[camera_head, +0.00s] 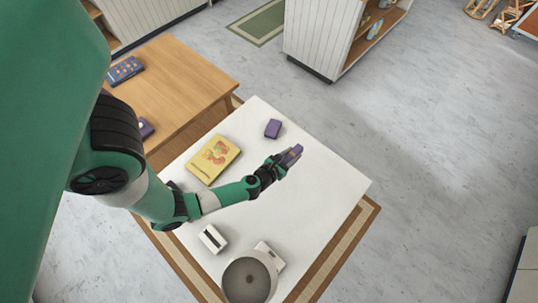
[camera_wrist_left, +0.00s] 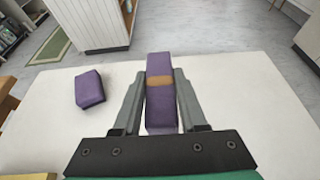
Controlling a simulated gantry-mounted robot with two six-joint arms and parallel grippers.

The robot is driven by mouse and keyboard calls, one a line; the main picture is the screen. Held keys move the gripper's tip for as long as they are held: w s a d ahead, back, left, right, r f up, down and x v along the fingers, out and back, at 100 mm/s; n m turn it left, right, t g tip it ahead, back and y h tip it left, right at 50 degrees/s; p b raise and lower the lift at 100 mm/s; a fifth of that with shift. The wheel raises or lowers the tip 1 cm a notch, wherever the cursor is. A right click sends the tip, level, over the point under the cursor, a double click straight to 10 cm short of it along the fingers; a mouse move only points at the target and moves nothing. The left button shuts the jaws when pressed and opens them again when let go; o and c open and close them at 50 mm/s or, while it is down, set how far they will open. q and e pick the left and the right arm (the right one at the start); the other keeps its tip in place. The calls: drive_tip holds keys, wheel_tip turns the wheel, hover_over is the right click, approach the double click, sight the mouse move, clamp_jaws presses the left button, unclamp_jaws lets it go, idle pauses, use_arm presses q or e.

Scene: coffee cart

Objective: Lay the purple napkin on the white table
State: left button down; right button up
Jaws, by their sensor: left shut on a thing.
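My left gripper (camera_head: 281,166) is shut on a folded purple napkin (camera_head: 291,155) with an orange band, over the white table (camera_head: 325,187). In the left wrist view the napkin (camera_wrist_left: 161,113) stands lengthwise between the two fingers (camera_wrist_left: 160,98). I cannot tell whether its underside touches the table. A second purple block-like item (camera_head: 273,128) without a visible band lies on the white table, apart from the gripper; it shows left of the napkin in the left wrist view (camera_wrist_left: 89,89). My right gripper is not in view.
A yellow book (camera_head: 213,159) lies on the table left of my arm. A round grey-white container (camera_head: 249,278) and two small white items (camera_head: 212,239) are near the front edge. A wooden table (camera_head: 181,77) stands at the back left. The white table's right side is clear.

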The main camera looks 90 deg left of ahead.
use_arm(q)
wheel_tip(320, 180, down, 6)
drive_tip(key=b, duration=0.5)
drive_tip(key=shift+d+f, duration=0.1)
drive_tip(key=shift+d, duration=0.05)
drive_tip(key=shift+f+b, duration=1.95)
drive_tip(key=shift+f, duration=0.2)
drive_tip(key=shift+c, duration=2.3)
unclamp_jaws()
drive_tip(key=shift+r, duration=0.1)
drive_tip(key=shift+s+d+r+p, duration=0.1)
drive_tip(key=shift+d+r+p, duration=0.05)
drive_tip(key=shift+r+p, duration=0.2)
drive_tip(key=p+v, duration=0.2)
drive_tip(key=v, duration=0.8)
drive_tip(key=shift+s+d, duration=0.1)
drive_tip(key=shift+d, duration=0.05)
drive_tip(key=shift+s+d+r, duration=0.2)
drive_tip(key=shift+s+d, duration=0.1)
drive_tip(key=shift+s, duration=0.2)
